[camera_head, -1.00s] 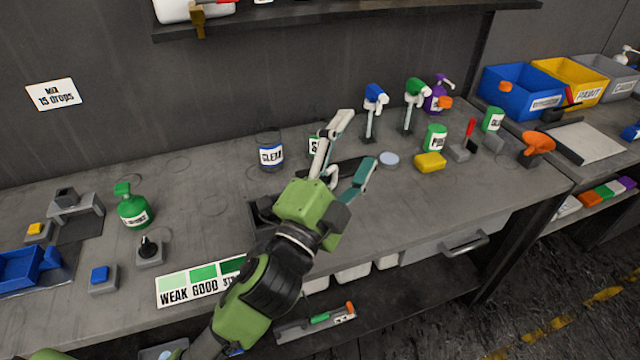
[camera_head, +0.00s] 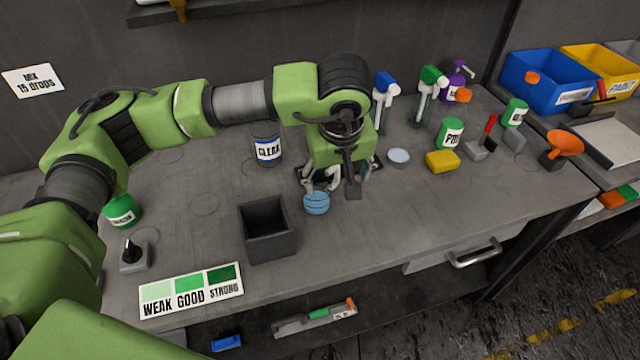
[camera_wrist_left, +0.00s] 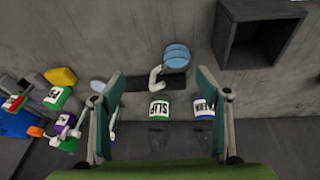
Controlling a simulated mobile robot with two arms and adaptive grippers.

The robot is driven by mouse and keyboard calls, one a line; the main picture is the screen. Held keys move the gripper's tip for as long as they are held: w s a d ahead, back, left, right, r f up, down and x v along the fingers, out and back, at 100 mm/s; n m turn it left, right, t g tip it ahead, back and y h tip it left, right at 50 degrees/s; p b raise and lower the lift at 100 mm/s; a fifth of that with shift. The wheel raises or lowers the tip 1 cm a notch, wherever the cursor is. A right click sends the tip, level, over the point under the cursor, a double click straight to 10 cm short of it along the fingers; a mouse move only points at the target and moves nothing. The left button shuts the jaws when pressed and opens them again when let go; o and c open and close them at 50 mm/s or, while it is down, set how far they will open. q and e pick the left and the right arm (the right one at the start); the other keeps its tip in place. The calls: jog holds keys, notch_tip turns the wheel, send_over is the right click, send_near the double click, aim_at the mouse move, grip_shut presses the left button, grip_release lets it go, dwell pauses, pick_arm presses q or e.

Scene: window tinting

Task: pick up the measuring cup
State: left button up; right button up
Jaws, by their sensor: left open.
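A light-blue round object with thin dark lines (camera_head: 316,203), apparently the measuring cup, stands on the bench right of a black box. It also shows in the left wrist view (camera_wrist_left: 177,56), with a white curved part beside it. My left gripper (camera_head: 336,184) points down over the bench, just behind and right of the cup in the head view. Its teal fingers are apart and empty. In the left wrist view, the cup lies just beyond the fingertips (camera_wrist_left: 158,74), toward the right finger. My right gripper is not in view.
An open black box (camera_head: 267,230) stands close to the cup's left. A jar labelled CLEA (camera_head: 266,145) is behind. A SLIP jar (camera_wrist_left: 159,108) shows between the fingers. A yellow block (camera_head: 442,161) and spray bottles are to the right.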

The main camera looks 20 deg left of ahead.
aim_at(317, 182)
pick_arm(q)
jog(key=shift+y, duration=0.7)
jog(key=w+a+f+p, duration=0.1)
jog(key=w+a+f, duration=0.1)
jog(key=w+a+f+p, duration=0.1)
jog(key=w+a+f, duration=0.1)
jog(key=a+f, duration=0.1)
jog(key=shift+f, duration=0.2)
jog(key=shift+w+a+f, duration=0.1)
jog(key=shift+w+f, duration=0.05)
jog(key=shift+f, duration=0.1)
jog(key=shift+w+a+f+p, duration=0.1)
jog(key=shift+f+p, duration=0.4)
jog(key=shift+p, duration=0.25)
jog(key=p+x, duration=0.1)
jog(key=x, duration=0.2)
jog(key=shift+w+f+p, duration=0.1)
jog(key=shift+f+p, duration=0.2)
jog(key=shift+p, duration=0.1)
jog(key=shift+w+a+f, duration=0.1)
jog(key=shift+w+f, duration=0.05)
jog(key=shift+f, duration=0.25)
jog(key=shift+t, duration=0.3)
jog(key=c, duration=1.2)
